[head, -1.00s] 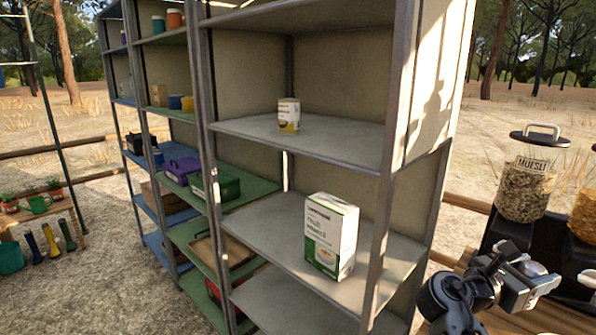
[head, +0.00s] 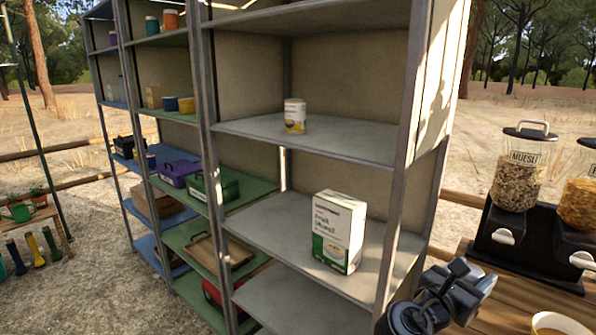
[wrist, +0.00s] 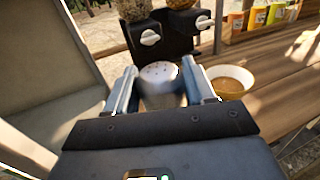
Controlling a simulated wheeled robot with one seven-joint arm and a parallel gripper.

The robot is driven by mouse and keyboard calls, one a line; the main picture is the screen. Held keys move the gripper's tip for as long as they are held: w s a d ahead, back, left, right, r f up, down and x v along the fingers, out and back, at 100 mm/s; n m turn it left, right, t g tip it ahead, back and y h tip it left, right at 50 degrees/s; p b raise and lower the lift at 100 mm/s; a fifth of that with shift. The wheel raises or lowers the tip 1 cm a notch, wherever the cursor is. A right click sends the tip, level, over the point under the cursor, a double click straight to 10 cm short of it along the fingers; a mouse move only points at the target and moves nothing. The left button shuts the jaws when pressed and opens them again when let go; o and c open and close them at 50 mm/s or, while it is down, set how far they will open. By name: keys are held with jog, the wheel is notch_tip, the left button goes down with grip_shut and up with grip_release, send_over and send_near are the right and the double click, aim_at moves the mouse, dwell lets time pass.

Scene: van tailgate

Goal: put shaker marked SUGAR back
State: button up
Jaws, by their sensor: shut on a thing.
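My gripper (wrist: 159,68) is shut on a shaker (wrist: 160,78) with a pale, perforated domed top. The top shows between the two fingers in the wrist view. The shaker's body is mostly hidden by the gripper, and no SUGAR marking can be read. In the head view my gripper (head: 474,279) is at the lower right, in front of the wooden counter, right of the shelving. The shaker cannot be made out there.
Grey shelving (head: 300,137) holds a yellow-white can (head: 294,117) and, one shelf lower, a carton (head: 338,232); both shelves have free room. The wooden counter (head: 500,313) carries a muesli dispenser (head: 519,172) and a bowl (wrist: 231,82). Colourful packets (wrist: 257,17) stand behind.

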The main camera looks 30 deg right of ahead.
jog(key=w+a+f+n+t+y, duration=0.3)
jog(key=w+a+n+t+y, duration=0.15)
jog(key=a, duration=0.55)
jog(key=w+a+f+n+t+y, duration=0.35)
jog(key=a+n+t, duration=0.2)
jog(key=a, duration=0.45)
jog(key=w+a+f+n+t+y, duration=0.2)
jog(key=w+a+n+t+y, duration=0.3)
jog(key=a, duration=0.5)
jog(key=s+f+n+t+y+b, duration=0.1)
jog(key=s+f+n+y, duration=0.1)
jog(key=s+f+y, duration=0.2)
notch_tip(320, 180, down, 2)
jog(key=shift+s+f+y, duration=0.1)
jog(key=shift+s+y, duration=0.2)
jog(key=shift+y, duration=0.2)
jog(key=shift+s+a, duration=0.1)
jog(key=shift+a, duration=0.05)
